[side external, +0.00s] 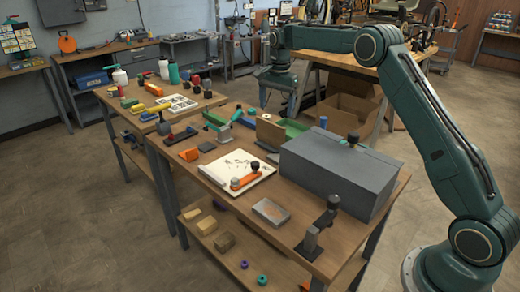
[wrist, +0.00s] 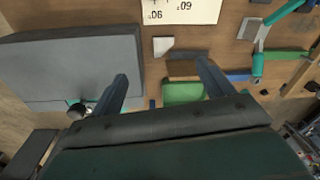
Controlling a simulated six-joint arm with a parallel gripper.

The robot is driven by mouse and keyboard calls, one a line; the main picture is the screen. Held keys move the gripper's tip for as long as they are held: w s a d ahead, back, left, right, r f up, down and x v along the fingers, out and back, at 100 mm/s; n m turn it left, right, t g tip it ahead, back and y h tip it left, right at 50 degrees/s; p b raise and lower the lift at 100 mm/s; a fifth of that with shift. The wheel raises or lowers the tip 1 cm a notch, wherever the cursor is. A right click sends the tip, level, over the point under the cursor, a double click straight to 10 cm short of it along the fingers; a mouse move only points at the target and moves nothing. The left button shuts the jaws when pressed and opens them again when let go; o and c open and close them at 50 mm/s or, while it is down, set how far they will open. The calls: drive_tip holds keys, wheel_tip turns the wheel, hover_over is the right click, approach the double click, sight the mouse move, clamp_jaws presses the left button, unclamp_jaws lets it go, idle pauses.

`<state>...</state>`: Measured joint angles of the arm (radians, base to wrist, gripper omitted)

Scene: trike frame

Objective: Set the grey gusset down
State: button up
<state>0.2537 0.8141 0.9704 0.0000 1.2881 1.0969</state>
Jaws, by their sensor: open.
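A small pale grey piece with a slanted edge, which looks like the gusset (wrist: 162,46), lies on the wooden bench in the wrist view. It sits just off the printed sheet's edge. I cannot pick it out clearly in the side view. My gripper (wrist: 164,82) is open, its two dark fingers wide apart with nothing between them. The piece lies beyond the fingertips, apart from them. In the side view my gripper (side external: 278,98) hangs above the far side of the bench, clear of its top.
A large grey box (side external: 340,168) stands beside the work area. The printed sheet (side external: 222,172) carries an orange part. A green tray (wrist: 183,92), an upright brown board (side external: 270,132) and a teal clamp (wrist: 258,62) are close by. A bracket (side external: 318,230) stands at the front corner.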

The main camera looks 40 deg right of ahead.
drive_tip(key=w+d+f+m, duration=0.2)
drive_tip(key=d+f, duration=0.1)
drive_tip(key=f, duration=0.5)
drive_tip(key=shift+w+d+m+g, duration=0.2)
drive_tip(key=shift+w+m+g, duration=0.1)
drive_tip(key=shift+g, duration=0.1)
drive_tip(key=shift+f, duration=0.2)
hover_over(275, 157)
drive_tip(key=shift+s+a+f, duration=0.1)
drive_tip(key=shift+s+f, duration=0.05)
drive_tip(key=shift+f, duration=4.05)
drive_tip(key=shift+f, duration=2.55)
drive_tip(key=c, duration=1.3)
drive_tip(key=shift+c, duration=0.3)
